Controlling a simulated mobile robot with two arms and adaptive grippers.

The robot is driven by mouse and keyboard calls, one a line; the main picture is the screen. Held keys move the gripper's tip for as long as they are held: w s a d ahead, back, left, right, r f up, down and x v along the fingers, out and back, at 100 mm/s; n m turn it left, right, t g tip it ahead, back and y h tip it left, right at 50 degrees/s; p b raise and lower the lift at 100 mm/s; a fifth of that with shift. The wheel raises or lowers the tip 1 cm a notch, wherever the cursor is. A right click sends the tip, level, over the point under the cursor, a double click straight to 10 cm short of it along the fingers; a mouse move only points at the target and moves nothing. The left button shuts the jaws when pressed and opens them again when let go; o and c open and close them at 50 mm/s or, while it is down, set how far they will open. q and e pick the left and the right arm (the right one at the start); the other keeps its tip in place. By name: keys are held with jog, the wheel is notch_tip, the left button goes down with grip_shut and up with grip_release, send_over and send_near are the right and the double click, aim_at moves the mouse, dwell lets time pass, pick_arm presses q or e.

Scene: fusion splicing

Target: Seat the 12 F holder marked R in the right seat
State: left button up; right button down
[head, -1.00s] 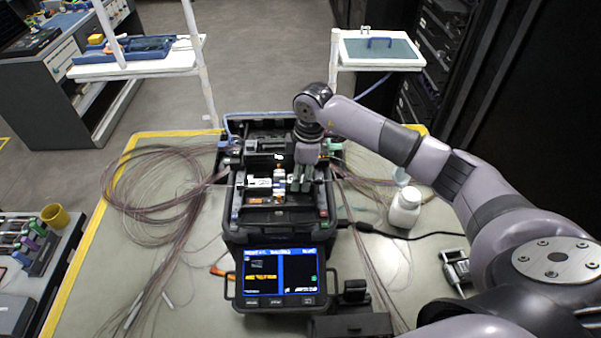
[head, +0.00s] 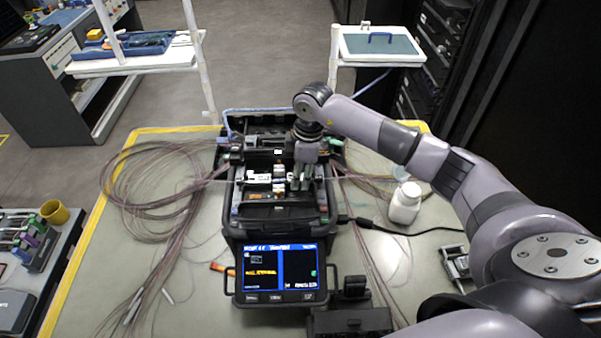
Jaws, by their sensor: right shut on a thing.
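The fusion splicer (head: 280,220) stands on the table with its work area open and its screen (head: 281,270) lit. A white holder (head: 258,178) sits left of the splicer's middle. My right gripper (head: 304,182) points down over the right side of the work area, where the right seat is. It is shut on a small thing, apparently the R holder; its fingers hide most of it. The marking is too small to read. I cannot tell whether the holder touches the seat. My left gripper is out of view.
Loops of thin fibre (head: 150,190) lie left of the splicer, and more strands run to its right. A white bottle (head: 404,203) and a black cable (head: 400,233) are at right. A yellow cup (head: 54,212) stands on the left side table.

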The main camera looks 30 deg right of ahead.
jog(key=shift+w, duration=0.1)
jog(key=c, duration=1.1)
grip_release()
jog(key=r, duration=0.4)
jog(key=d+r, duration=0.1)
jog(key=r, duration=0.7)
jog(key=shift+s+d, duration=0.15)
jog(key=shift+s, duration=0.2)
jog(key=shift+f, duration=0.15)
